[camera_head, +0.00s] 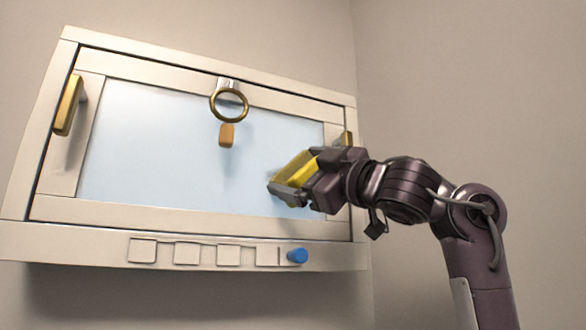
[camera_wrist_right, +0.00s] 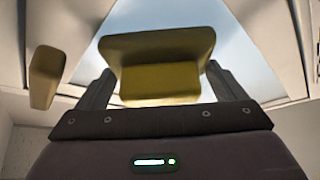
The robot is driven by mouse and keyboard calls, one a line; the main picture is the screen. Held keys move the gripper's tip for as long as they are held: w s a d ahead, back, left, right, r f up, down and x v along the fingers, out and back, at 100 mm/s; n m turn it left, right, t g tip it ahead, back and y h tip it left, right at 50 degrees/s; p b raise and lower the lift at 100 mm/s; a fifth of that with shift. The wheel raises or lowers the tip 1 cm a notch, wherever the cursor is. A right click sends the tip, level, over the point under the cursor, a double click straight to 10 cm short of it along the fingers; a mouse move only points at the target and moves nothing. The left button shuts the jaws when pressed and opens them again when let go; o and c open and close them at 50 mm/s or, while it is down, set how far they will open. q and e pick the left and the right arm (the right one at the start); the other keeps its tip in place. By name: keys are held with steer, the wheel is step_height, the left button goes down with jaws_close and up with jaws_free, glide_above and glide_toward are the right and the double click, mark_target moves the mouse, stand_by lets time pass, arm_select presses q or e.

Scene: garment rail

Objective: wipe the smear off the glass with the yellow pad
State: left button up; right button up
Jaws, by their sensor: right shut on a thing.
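The yellow pad (camera_head: 294,168) is held in my right gripper (camera_head: 293,190), which is shut on it at the right part of the glass. The pad also shows between the fingers in the right wrist view (camera_wrist_right: 158,65). The pale blue glass (camera_head: 160,150) fills the framed panel on the wall. A faint greyish patch shows by the pad, but I cannot tell whether it is the smear or a shadow. I cannot tell whether the pad touches the glass. My left gripper is not in view.
A brass ring (camera_head: 229,119) with an orange tag (camera_head: 227,135) hangs before the glass at top centre. Gold handles stand at the left (camera_head: 68,105) and right of the frame. Below are several square plates and a blue knob (camera_head: 298,256).

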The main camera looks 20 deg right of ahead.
mark_target(255, 164)
steer(key=shift+d+r, duration=0.15)
steer(key=shift+d, duration=0.1)
steer(key=shift+s+a+f, duration=0.1)
steer(key=shift+a+f, duration=0.1)
steer(key=shift+a, duration=0.55)
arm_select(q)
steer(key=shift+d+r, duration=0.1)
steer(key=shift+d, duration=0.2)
arm_select(e)
steer(key=shift+a, duration=2.5)
steer(key=shift+s+f+b, duration=0.1)
steer(key=shift+s+b, duration=0.45)
steer(key=shift+s, duration=0.3)
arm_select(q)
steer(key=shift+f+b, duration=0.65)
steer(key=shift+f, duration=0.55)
arm_select(e)
steer(key=shift+s+d, duration=0.1)
steer(key=shift+s, duration=2)
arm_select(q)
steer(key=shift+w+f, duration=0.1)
